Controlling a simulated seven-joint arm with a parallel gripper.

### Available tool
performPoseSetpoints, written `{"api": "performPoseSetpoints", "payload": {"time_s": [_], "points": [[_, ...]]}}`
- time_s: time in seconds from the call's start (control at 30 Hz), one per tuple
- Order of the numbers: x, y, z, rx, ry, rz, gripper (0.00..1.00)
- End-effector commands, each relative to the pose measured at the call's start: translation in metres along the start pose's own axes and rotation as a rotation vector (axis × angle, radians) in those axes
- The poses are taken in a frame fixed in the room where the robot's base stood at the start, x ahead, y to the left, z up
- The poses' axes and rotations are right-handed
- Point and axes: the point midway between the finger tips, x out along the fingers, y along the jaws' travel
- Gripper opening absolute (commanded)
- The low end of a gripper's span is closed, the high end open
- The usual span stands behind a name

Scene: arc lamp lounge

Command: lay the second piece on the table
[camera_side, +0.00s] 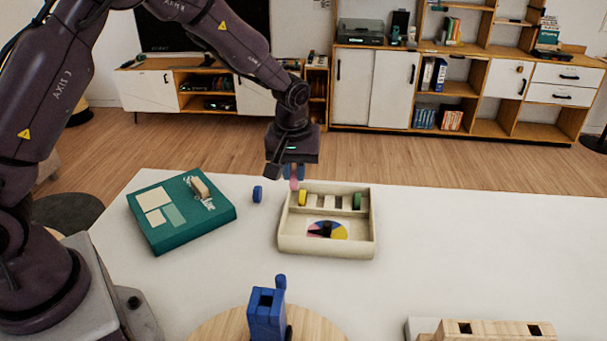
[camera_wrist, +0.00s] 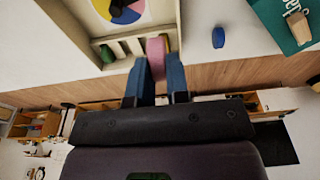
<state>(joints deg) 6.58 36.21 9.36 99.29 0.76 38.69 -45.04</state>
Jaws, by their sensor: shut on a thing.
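My gripper (camera_side: 293,172) is shut on a pink piece (camera_side: 294,184), held at the back left corner of the cream tray (camera_side: 328,246). In the wrist view the pink piece (camera_wrist: 158,47) sits between the blue fingers of my gripper (camera_wrist: 157,62), by the tray's rim. Whether it touches the tray I cannot tell. A blue piece (camera_side: 257,194) stands on the white table (camera_side: 450,240), left of the tray; it also shows in the wrist view (camera_wrist: 218,37). A yellow piece (camera_side: 303,198) and a green piece (camera_side: 357,201) are in the tray's back row.
A teal box (camera_side: 195,236) lies on the table to the left. A blue tower (camera_side: 267,315) stands on a round wooden board (camera_side: 217,325) at the front. A slotted wooden block (camera_side: 490,330) is at front right. The table's right side is clear.

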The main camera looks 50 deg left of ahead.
Motion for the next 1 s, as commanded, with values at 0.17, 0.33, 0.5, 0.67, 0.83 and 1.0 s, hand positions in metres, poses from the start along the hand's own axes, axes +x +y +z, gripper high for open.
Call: {"api": "performPoseSetpoints", "payload": {"time_s": [0.17,0.33,0.5,0.67,0.83,1.0], "points": [[0.010,-0.045,-0.003,-0.074,-0.026,-0.030,0.00],[0.034,-0.097,0.010,-0.086,-0.039,-0.035,0.00],[0.049,-0.113,0.023,-0.023,-0.019,-0.015,0.00],[0.074,-0.111,0.025,0.005,-0.003,-0.004,0.00],[0.092,-0.111,0.027,0.004,-0.001,-0.003,0.00],[0.116,-0.111,0.031,0.003,-0.002,-0.005,0.00]]}}
